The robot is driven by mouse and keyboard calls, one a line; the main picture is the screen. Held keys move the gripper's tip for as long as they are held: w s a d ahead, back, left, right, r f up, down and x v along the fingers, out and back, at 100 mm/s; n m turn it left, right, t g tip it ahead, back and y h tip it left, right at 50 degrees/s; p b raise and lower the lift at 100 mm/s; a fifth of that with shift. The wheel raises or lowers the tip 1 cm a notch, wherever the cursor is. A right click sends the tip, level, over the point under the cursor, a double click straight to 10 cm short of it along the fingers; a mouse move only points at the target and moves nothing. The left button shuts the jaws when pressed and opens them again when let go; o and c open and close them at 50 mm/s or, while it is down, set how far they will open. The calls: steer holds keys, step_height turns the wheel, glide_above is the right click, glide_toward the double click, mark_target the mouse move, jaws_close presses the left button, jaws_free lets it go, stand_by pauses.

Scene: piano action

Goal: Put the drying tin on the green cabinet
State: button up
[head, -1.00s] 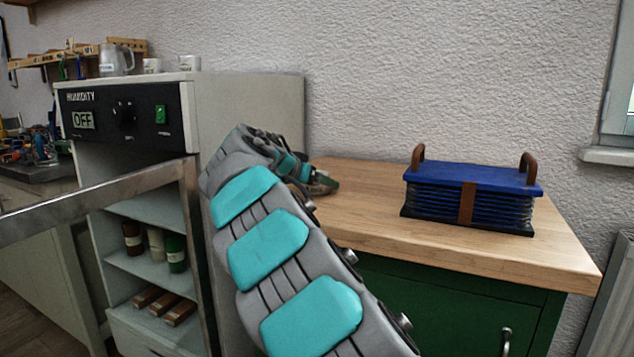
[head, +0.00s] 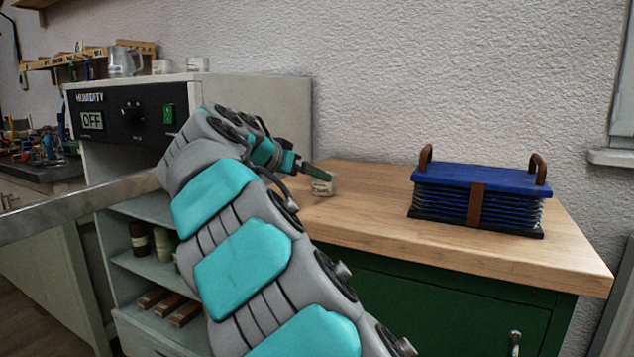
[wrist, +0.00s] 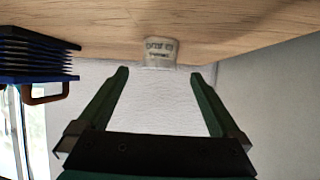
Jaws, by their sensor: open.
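A small pale tin (head: 324,185) with dark lettering stands on the light wooden top (head: 375,212) of the green cabinet (head: 440,310), near the top's left end. In the wrist view the tin (wrist: 160,52) sits just beyond the fingertips, centred between them, and its label is only partly legible. My gripper (head: 314,170) is beside the tin at its upper left in the head view. In the wrist view my gripper (wrist: 160,73) has its green fingers spread wide with nothing between them. The wrist view appears upside down, with the wooden top along its upper edge.
A blue ribbed block with brown handles (head: 478,197) stands on the right of the wooden top. The humidity cabinet (head: 250,100) rises on the left, its metal-edged door (head: 80,205) open. The wooden top between tin and blue block is clear.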

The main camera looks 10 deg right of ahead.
steer(key=shift+v, duration=1.85)
